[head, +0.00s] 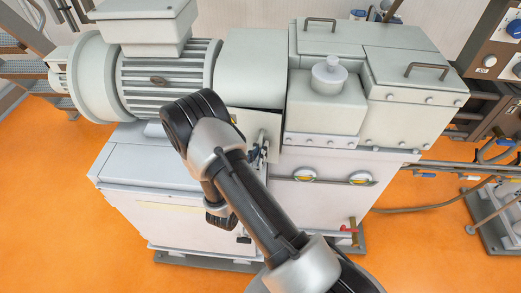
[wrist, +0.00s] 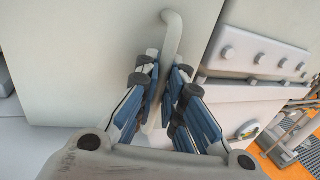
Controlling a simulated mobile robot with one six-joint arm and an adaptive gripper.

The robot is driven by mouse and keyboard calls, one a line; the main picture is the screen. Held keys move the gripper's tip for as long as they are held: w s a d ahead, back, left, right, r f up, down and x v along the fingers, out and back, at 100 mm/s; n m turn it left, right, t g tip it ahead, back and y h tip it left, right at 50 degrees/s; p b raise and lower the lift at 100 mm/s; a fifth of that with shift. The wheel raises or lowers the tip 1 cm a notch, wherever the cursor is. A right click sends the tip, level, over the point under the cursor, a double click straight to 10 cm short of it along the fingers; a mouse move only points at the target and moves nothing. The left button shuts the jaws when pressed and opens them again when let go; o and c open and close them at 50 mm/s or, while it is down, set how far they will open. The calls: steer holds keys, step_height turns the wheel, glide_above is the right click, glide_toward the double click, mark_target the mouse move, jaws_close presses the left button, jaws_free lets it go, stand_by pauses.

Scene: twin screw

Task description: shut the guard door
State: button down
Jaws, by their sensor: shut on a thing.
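The guard door (wrist: 85,50) is a plain pale panel that fills much of the wrist view. In the head view a part of the door (head: 268,121) shows beyond my arm, under the rounded cover, with a dark gap along its top edge. Its pale bar handle (wrist: 172,30) has a curved upper end and runs down between my blue-padded fingers. My gripper (wrist: 166,78) is shut around this handle. In the head view my gripper (head: 258,155) is small and partly hidden by my arm.
A ribbed motor (head: 165,75) stands to the left of the door. A bolted housing (head: 322,105) with a round knob on top stands close to the right. Pipes and a hose (head: 440,205) lie farther right. Orange floor (head: 120,250) is clear in front.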

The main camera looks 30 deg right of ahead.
stand_by(0.5)
steer(key=shift+b+x, duration=0.35)
steer(key=shift+x, duration=0.8)
steer(key=c, duration=2)
jaws_free()
steer(key=shift+o, duration=0.2)
steer(key=shift+a, duration=0.1)
steer(key=v, duration=1.2)
